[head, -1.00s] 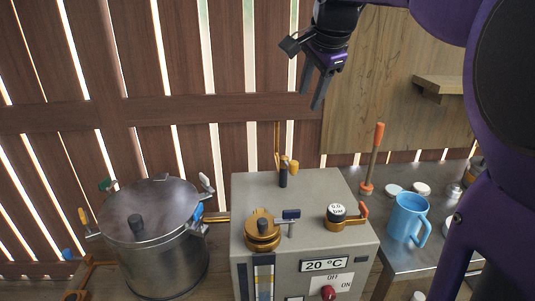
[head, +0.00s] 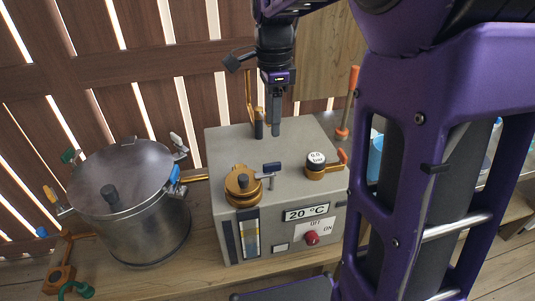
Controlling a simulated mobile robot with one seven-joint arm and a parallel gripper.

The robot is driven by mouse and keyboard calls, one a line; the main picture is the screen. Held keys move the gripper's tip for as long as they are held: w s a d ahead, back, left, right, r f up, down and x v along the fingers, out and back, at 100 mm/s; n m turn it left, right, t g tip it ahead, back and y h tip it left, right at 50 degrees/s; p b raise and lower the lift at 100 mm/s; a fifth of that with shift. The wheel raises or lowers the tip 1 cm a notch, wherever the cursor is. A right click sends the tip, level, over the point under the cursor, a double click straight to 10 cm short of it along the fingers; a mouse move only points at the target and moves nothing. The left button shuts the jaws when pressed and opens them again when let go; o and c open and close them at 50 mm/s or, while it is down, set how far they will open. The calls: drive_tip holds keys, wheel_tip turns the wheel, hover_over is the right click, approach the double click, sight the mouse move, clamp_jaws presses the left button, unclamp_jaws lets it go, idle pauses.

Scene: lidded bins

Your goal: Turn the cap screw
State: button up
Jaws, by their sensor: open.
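A grey boxy machine (head: 225,150) stands on the wooden bench. A round brass cap (head: 241,186) sits on its front left top; it looks like the cap screw, though I cannot be sure. A small lever with a dark blue grip (head: 271,167) is beside it. My gripper (head: 274,130) is open and points down over the back of the machine top, behind and apart from the brass cap. Its fingers overlap in this view and partly hide the brass fitting there; a black knob (head: 259,128) shows just left of them. I cannot tell whether they touch.
A brass-based gauge (head: 316,160) with an orange handle stands on the machine's right. A steel pot (head: 140,215) with a lid is at left. An orange-handled lever (head: 349,100) and a mostly hidden blue mug (head: 376,160) are at right. My arm covers the right side.

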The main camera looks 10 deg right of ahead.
sight(272, 163)
wheel_tip(272, 163, down, 13)
drive_tip(key=shift+r+b, duration=0.2)
drive_tip(key=shift+b, duration=0.65)
clamp_jaws()
